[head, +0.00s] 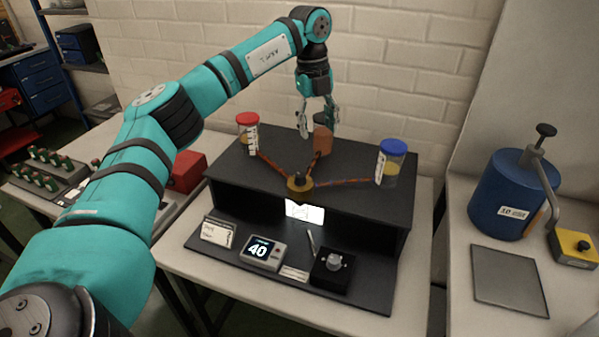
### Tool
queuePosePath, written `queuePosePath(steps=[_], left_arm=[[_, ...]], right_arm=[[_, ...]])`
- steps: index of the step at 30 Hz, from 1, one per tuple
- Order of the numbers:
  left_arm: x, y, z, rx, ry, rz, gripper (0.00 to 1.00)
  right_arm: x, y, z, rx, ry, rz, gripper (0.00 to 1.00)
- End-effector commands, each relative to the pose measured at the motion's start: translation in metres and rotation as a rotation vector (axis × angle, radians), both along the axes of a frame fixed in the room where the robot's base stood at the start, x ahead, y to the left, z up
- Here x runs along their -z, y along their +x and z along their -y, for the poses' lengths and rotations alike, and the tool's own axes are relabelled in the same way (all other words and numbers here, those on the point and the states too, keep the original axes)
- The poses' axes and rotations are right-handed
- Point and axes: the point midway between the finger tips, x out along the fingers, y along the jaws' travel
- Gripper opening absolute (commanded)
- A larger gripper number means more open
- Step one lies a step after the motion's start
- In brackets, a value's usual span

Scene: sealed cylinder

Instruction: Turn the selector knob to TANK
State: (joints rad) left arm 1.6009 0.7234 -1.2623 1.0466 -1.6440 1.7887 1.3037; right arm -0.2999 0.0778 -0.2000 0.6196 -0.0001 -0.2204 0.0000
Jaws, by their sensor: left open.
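A brass hub with a dark top (300,183) sits on the upper shelf, where reddish pipes meet. I cannot tell for certain which of these is the selector. My left gripper (318,128) is open and points down at the back of the shelf, beside a copper-coloured block (323,141). It is behind both the hub and the knob and appears empty. My right gripper is not in view.
A red-lidded jar (247,131) and a blue-lidded jar (392,162) stand on the shelf. A display reading 40 (262,252) and a label card (218,232) are left of the knob. A blue cylinder (502,196) stands on the right table. The wall is close behind.

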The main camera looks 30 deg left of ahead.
Motion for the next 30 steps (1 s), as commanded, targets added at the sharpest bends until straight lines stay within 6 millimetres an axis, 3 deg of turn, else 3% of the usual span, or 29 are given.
queuePosePath(steps=[1, 3, 8, 30], left_arm=[[-0.012, -0.005, -0.018, -0.046, 0.040, -0.019, 0.51], [-0.020, -0.012, -0.032, -0.089, 0.074, -0.043, 0.51], [-0.014, -0.016, -0.041, -0.114, 0.097, -0.061, 0.51], [0.131, -0.016, -0.039, -0.108, 0.091, -0.059, 0.51]], right_arm=[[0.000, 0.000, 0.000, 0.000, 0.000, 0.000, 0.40], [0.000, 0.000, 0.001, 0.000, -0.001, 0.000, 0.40], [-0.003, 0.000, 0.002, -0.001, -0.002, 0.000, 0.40], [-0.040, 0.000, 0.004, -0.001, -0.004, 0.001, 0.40]])
